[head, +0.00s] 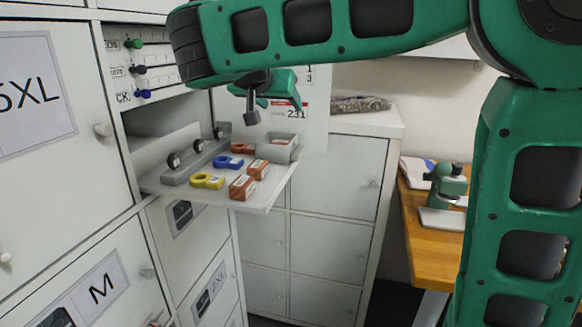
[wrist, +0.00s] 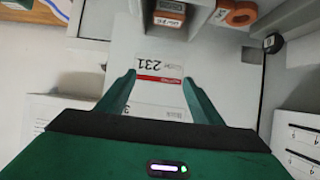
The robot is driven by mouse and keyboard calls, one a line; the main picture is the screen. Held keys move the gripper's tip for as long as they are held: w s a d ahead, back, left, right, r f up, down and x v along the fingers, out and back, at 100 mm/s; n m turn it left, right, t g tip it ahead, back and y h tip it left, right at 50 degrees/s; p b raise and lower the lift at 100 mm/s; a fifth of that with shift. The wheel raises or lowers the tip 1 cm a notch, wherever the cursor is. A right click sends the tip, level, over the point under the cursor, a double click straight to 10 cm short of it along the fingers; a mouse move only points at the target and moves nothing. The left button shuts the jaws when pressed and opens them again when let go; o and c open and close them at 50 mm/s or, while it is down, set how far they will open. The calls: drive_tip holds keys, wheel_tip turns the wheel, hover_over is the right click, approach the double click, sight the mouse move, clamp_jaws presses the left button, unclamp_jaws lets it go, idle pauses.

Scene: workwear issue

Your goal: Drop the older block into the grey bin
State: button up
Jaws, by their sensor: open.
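Two red-brown blocks lie on the pulled-out shelf in the head view: a nearer block (head: 242,187) and a farther block (head: 258,169). Their markings are too small to read, so I cannot tell which is older. The small grey bin (head: 280,151) stands at the shelf's back right corner; its inside is not clear. My gripper (head: 259,103) is above the back of the shelf, pointing down, and partly hidden by my arm. In the wrist view my gripper (wrist: 160,92) has its fingers apart with nothing between them.
The shelf (head: 263,203) also holds yellow (head: 207,181), blue (head: 228,162) and orange (head: 243,148) rings, and a grey rail with dark knobs (head: 174,160). A locker door marked 231 (wrist: 160,67) is close behind my gripper. A wooden table (head: 432,240) stands at right.

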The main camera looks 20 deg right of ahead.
drive_tip(key=v, duration=0.9)
drive_tip(key=shift+s+a, duration=0.1)
drive_tip(key=shift+s, duration=0.05)
drive_tip(key=s+d+f+g, duration=0.1)
drive_tip(key=d+f, duration=0.3)
drive_tip(key=d, duration=0.3)
drive_tip(key=d+f+g, duration=0.2)
drive_tip(key=d+f, duration=0.2)
drive_tip(key=d, duration=0.2)
drive_tip(key=s+d+f+g+y, duration=0.2)
drive_tip(key=s+d+f+g, duration=0.1)
drive_tip(key=s+d+f, duration=0.65)
drive_tip(key=s+f+g+y, duration=0.2)
drive_tip(key=s+f, duration=0.5)
drive_tip(key=s, duration=0.3)
drive_tip(key=s+f+g+y, duration=0.1)
drive_tip(key=s+f+y, duration=0.2)
drive_tip(key=s+f, duration=0.4)
drive_tip(key=s, duration=0.4)
drive_tip(key=shift+s+f+n+g, duration=0.3)
drive_tip(key=shift+s+n+g, duration=0.05)
drive_tip(key=shift+n+g, duration=0.05)
